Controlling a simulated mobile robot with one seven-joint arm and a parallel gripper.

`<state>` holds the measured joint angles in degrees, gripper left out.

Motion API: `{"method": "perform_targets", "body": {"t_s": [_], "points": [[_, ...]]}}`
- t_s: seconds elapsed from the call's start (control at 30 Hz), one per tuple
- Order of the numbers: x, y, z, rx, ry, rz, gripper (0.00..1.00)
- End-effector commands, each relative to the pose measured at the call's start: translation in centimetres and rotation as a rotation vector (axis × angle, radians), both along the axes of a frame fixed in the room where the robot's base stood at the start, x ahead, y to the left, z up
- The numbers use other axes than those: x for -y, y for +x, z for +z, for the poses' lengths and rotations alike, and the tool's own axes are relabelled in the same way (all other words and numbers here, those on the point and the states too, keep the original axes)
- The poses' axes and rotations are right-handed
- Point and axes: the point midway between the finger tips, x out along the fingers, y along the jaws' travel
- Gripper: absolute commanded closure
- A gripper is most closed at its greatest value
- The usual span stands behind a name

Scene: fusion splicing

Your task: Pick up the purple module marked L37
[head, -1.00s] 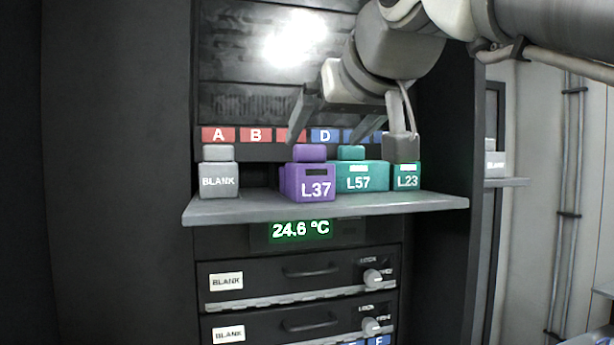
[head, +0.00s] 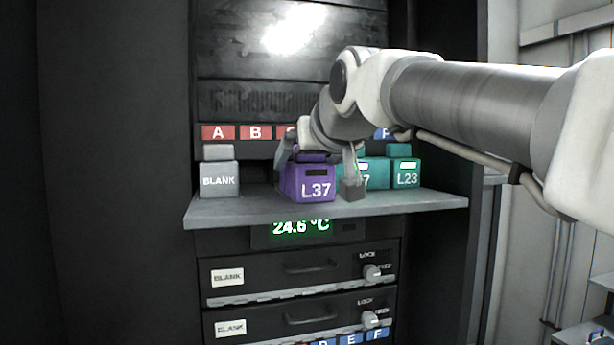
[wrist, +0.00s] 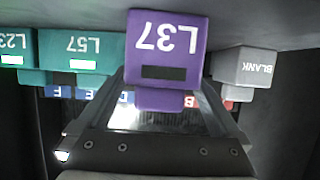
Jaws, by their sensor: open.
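The purple module marked L37 (head: 312,186) stands upright on the grey shelf (head: 250,209), and it shows upside down in the wrist view (wrist: 166,38). My gripper (head: 318,172) is open and low over it. One finger is at the module's left side, mostly behind it, and the other is at its right, in front of the teal L57 module (head: 376,172). The module's top knob is partly hidden under my gripper. In the wrist view the module lies between the fingers. I cannot tell whether either finger touches it.
A grey BLANK module (head: 219,181) stands to the left, with a gap beside L37. The teal L23 module (head: 406,175) stands at the right, beyond L57. Lettered red and blue labels line the rack behind. A temperature display (head: 300,227) and latched drawers are below the shelf.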

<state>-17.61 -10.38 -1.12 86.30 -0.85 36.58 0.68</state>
Motion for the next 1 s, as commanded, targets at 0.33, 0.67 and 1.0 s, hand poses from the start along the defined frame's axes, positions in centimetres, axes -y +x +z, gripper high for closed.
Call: {"method": "perform_targets", "body": {"t_s": [0.33, 0.67, 1.0], "points": [[0.0, 0.0, 0.0, 0.000, 0.000, 0.000, 0.52], [0.0, -0.1, 0.1, 0.002, 0.001, 0.000, 0.93], [0.0, 0.0, 1.1, 0.005, 0.001, 0.000, 0.93]]}}
